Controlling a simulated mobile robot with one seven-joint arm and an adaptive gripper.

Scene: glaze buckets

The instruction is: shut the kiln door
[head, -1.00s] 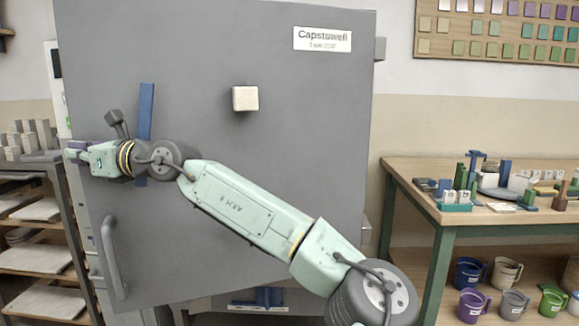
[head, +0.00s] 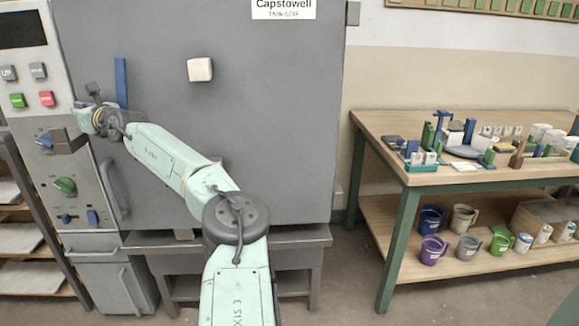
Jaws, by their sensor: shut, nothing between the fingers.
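The kiln door (head: 270,130) is a large grey panel with a white block (head: 200,69), a Capstowell label (head: 283,9), a vertical blue bar (head: 121,82) and a grey pull handle (head: 112,190). Its left edge lies close beside the kiln's control panel (head: 62,185). I cannot tell whether a thin gap is left there. My gripper (head: 77,119) is shut and empty at the door's left edge, in front of the control panel. Its fingertips are small, and contact with the door is unclear. My arm hides part of the door's lower middle.
The control panel has red and green buttons, a green knob (head: 65,186) and blue switches. A workbench (head: 385,122) with tools on top and several mugs below stands at the right. A shelf rack (head: 30,268) stands at the left. Floor shows between kiln stand and bench.

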